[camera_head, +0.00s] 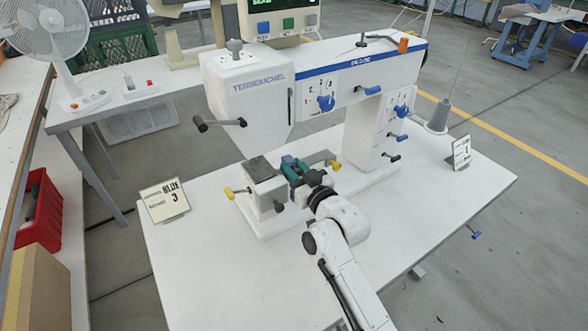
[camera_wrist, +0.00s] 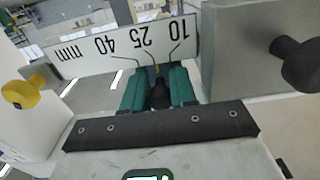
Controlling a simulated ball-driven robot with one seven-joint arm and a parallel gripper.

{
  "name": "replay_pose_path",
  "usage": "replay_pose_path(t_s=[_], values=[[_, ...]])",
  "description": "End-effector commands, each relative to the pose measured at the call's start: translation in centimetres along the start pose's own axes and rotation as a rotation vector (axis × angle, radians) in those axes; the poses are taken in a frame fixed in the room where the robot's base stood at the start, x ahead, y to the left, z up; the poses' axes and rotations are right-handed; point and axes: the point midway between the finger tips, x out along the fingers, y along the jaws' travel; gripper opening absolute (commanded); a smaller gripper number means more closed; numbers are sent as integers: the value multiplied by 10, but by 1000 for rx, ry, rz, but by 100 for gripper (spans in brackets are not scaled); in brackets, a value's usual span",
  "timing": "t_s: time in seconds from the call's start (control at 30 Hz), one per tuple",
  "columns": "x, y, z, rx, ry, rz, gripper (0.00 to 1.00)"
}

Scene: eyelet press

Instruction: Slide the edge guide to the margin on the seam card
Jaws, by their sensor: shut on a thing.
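My gripper (camera_wrist: 160,90) has two teal fingers shut on the edge guide's dark knob (camera_wrist: 160,98). Some blue of the edge guide (camera_wrist: 150,74) shows behind the fingers, with a small yellow mark close to the 25 line. The white scale plate (camera_wrist: 122,45) reads 10, 25 and 40 mm, upside down. In the head view my gripper (camera_head: 294,170) is at the front of the press, over its bed. A card on the left (camera_head: 165,200) reads BLUE and 3. The small card on the right (camera_head: 461,152) is unreadable; I cannot tell which is the seam card.
The white press (camera_head: 245,95) stands behind and above my gripper. Yellow knobs (camera_head: 228,193) and dark knobs (camera_head: 279,206) stick out around the bed. A thread cone (camera_head: 438,118) stands at the right. The white table (camera_head: 215,265) is clear at the front left.

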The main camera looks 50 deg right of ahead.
Motion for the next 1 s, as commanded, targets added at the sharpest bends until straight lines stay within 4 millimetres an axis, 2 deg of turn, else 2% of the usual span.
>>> replay_pose_path(t_s=[0.5, 0.53, 0.57, 0.87, 1.0], values=[[0, 2, 1, 0, -1, 1, 0], [0, 2, 0, 0, -1, 1, 29], [0, 2, 1, 0, -1, 1, 32], [-3, 2, 1, 0, -1, 0, 32], [-18, 2, 2, 0, -2, 0, 32]])
